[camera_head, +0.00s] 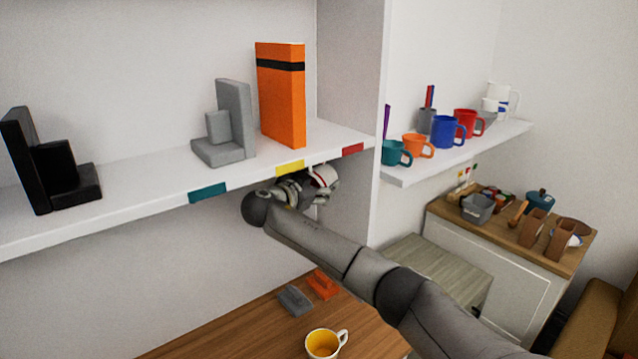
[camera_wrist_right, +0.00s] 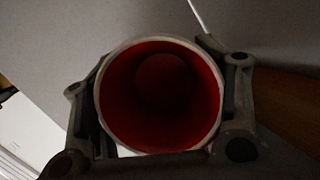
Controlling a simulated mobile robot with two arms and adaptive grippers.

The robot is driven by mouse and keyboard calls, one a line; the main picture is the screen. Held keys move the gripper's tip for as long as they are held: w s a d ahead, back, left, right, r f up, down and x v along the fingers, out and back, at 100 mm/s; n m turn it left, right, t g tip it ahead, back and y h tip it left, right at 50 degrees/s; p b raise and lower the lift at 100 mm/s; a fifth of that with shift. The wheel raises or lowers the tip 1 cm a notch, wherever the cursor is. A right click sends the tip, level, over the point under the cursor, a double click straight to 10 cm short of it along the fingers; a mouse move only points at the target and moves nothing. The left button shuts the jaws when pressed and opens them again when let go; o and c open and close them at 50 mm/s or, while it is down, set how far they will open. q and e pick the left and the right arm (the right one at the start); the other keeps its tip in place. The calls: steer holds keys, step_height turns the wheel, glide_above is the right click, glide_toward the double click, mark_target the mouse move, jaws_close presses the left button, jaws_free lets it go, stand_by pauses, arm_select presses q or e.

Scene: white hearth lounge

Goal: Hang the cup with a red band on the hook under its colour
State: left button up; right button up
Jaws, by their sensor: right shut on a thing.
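The cup with a red band (camera_head: 325,177) is white outside and sits just under the shelf edge, below and a little left of the red label (camera_head: 352,148). My right gripper (camera_head: 303,190) is shut on it. In the right wrist view the cup's red inside (camera_wrist_right: 160,100) and pale rim face the camera, with a finger on each side. The shelf edge also bears a yellow label (camera_head: 290,168) and a teal label (camera_head: 207,193). I cannot make out the hook under the red label or whether the cup touches it. My left gripper is not in view.
A cup with a yellow inside (camera_head: 325,345) stands on the wooden table (camera_head: 245,335) below, near grey and orange blocks. An upright panel (camera_head: 372,120) closes the shelf's right end. An orange book (camera_head: 280,95) and bookends stand above. Several mugs line the right shelf.

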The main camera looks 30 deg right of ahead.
stand_by(0.3)
steer(key=o, duration=1.3)
steer(key=shift+c, duration=0.2)
steer(key=shift+s+a, duration=0.1)
steer(key=shift+a, duration=0.2)
steer(key=shift+v, duration=1.4)
steer(key=shift+s+a, duration=0.1)
steer(key=shift+a, duration=0.1)
steer(key=shift+s+a+r, duration=0.2)
steer(key=shift+s+a, duration=0.05)
steer(key=shift+a, duration=0.2)
steer(key=shift+s+a, duration=0.1)
steer(key=shift+a, duration=0.15)
